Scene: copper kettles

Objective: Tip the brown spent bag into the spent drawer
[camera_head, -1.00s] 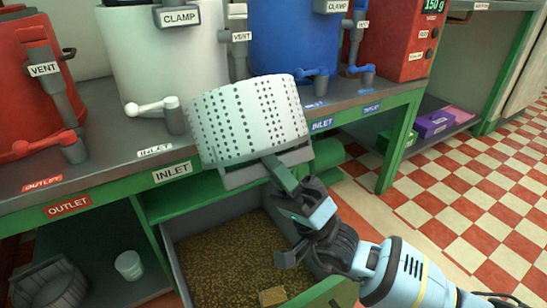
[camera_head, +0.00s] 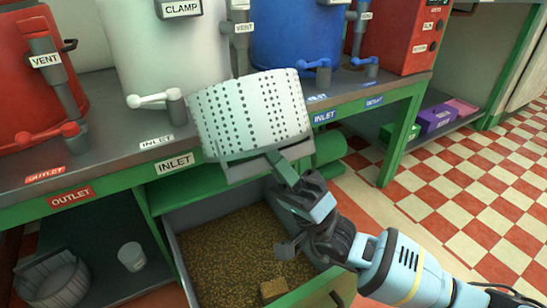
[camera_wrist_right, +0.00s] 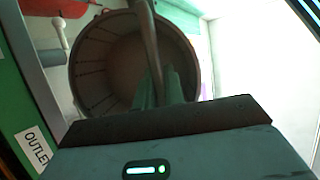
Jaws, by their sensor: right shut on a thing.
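A white perforated basket (camera_head: 250,112) is held, tilted, above the back of the open drawer and in front of the bench edge. My right gripper (camera_head: 288,175) is shut on the basket's handle. The wrist view shows its fingers (camera_wrist_right: 165,88) in front of a round brown interior (camera_wrist_right: 115,65); I cannot tell whether this is the brown bag. The open drawer (camera_head: 335,290) holds brown granular material. My left gripper is not in view.
The grey bench (camera_head: 110,160) carries red, white and blue vessels with valves behind the basket. A wooden tub (camera_head: 52,280) and a white cup (camera_head: 131,257) stand on the low shelf at left. Checkered floor (camera_head: 470,190) is open at right.

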